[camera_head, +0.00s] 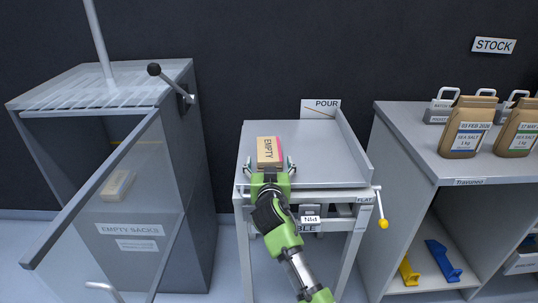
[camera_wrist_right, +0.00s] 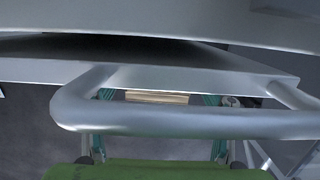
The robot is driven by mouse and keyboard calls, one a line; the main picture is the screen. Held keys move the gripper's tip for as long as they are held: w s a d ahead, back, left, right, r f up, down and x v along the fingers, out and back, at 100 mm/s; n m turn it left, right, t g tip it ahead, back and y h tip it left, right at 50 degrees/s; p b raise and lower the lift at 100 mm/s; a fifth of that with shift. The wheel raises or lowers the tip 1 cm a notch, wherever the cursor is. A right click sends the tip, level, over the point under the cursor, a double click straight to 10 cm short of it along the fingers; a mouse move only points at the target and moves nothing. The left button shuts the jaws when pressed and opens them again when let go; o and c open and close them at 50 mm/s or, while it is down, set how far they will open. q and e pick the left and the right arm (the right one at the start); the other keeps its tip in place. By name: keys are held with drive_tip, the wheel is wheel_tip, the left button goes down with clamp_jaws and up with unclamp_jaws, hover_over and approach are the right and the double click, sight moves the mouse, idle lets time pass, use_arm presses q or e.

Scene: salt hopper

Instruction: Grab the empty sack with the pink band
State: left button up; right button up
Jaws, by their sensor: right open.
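The empty sack with the pink band (camera_head: 267,152) lies flat on the pour table (camera_head: 320,172), near its front left. It is tan, marked EMPTY, with a pink stripe along its right side. My right gripper (camera_head: 271,165) is open at the sack's near end, one finger on each side; I cannot tell whether they touch it. In the right wrist view, the sack's tan edge (camera_wrist_right: 157,97) shows between the fingers (camera_wrist_right: 158,104), partly hidden behind a grey bar. My left gripper is not in view.
A grey cabinet labelled EMPTY SACKS (camera_head: 130,229) stands at left, with another sack (camera_head: 117,186) inside. A stock shelf (camera_head: 440,178) with filled sea salt bags (camera_head: 467,128) stands at right. A yellow-knobbed lever (camera_head: 382,223) projects from the table's right side.

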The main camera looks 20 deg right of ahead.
drive_tip(key=shift+x, duration=1.8)
drive_tip(key=c, duration=1.2)
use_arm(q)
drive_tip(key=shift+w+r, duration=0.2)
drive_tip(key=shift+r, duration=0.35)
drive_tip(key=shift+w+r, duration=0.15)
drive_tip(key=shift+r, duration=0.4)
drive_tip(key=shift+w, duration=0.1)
use_arm(e)
drive_tip(key=shift+r, duration=0.1)
